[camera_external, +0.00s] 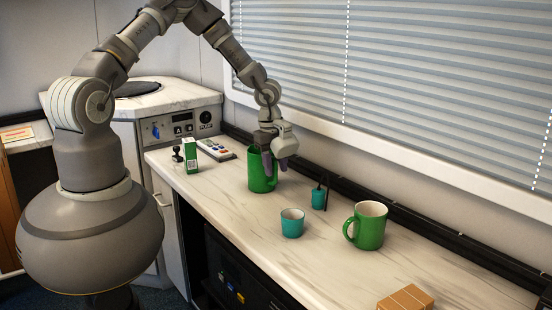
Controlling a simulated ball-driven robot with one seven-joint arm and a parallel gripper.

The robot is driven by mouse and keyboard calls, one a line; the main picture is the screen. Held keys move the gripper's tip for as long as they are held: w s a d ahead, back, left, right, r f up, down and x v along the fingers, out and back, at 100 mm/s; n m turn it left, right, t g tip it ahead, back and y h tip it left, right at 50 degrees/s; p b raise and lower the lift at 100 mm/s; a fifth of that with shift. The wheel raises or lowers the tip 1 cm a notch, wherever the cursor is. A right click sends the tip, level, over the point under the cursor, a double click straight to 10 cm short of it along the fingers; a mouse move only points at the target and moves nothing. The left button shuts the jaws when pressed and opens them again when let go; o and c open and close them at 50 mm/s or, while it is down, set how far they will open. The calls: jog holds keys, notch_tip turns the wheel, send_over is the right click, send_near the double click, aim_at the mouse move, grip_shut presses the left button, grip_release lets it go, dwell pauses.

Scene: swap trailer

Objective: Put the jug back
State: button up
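A tall green jug (257,172) stands upright on the marble-look counter, left of centre. My gripper (275,165) is pointed down at the jug's upper right side, with one dark finger in front of the jug's wall. The other finger is just right of it, over or past the rim. Whether the fingers press on the jug cannot be told. A second green vessel, a mug with a white inside and a handle on its left (369,228), stands on the counter to the right.
A small teal cup (292,223) and a teal holder with dark sticks (319,197) stand between the green vessels. A tan box (406,299) lies at the front right.

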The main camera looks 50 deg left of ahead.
notch_tip(320, 180, up, 12)
jog(key=s+p, duration=0.1)
jog(key=p, duration=0.4)
jog(key=shift+a+r, duration=0.15)
jog(key=shift+a, duration=0.2)
jog(key=f+b, duration=0.1)
jog(key=f, duration=0.3)
jog(key=f+b, duration=0.2)
jog(key=f, duration=0.2)
jog(key=w+f+b, duration=0.1)
jog(key=f+b, duration=0.1)
jog(key=f, duration=0.2)
jog(key=shift+d+f, duration=0.1)
jog(key=shift+d, duration=0.25)
notch_tip(320, 180, up, 4)
jog(key=shift+f+p, duration=0.1)
jog(key=shift+p, duration=1.05)
jog(key=shift+s, duration=0.45)
